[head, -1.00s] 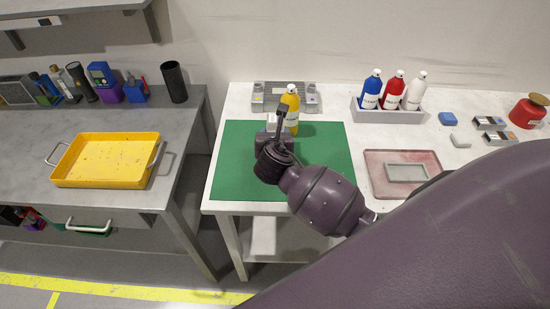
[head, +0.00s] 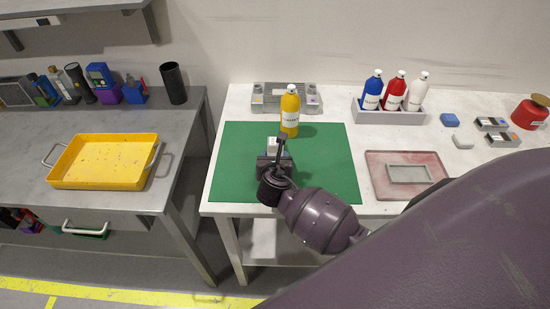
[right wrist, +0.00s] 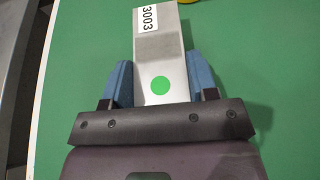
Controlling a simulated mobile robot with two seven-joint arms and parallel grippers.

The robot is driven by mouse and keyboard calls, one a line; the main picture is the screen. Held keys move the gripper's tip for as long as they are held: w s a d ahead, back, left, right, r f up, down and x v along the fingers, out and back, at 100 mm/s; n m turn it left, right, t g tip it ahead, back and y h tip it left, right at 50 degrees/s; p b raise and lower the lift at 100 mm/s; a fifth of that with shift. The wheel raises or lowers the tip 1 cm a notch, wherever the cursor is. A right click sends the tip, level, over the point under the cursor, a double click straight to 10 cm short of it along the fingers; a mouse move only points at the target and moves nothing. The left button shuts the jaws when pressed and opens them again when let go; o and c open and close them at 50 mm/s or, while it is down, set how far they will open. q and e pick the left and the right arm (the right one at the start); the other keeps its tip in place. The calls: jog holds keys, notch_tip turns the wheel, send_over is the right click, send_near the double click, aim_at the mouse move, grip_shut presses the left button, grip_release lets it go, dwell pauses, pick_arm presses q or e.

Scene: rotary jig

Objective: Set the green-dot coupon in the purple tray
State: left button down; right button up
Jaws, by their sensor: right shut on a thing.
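The green-dot coupon (right wrist: 158,55) is a flat grey metal strip with a green dot and a white label reading "3003". In the right wrist view it lies between the blue fingers of my right gripper (right wrist: 158,82), which is shut on it. In the head view my right gripper (head: 274,153) is over the green mat (head: 325,165), and a pale bit of the coupon (head: 272,143) shows past it. I cannot tell its height above the mat. No plainly purple tray shows; a reddish-pink tray (head: 376,180) with a grey rectangular piece in it sits right of the mat. My left gripper is not in view.
A yellow bottle (head: 290,113) stands on the mat just beyond the gripper. A grey fixture (head: 268,103) is behind it. A rack (head: 390,117) holds blue, red and white bottles. A yellow tray (head: 105,180) sits on the left bench, across a gap.

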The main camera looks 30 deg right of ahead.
jog(key=shift+f, duration=0.15)
jog(key=o, duration=1)
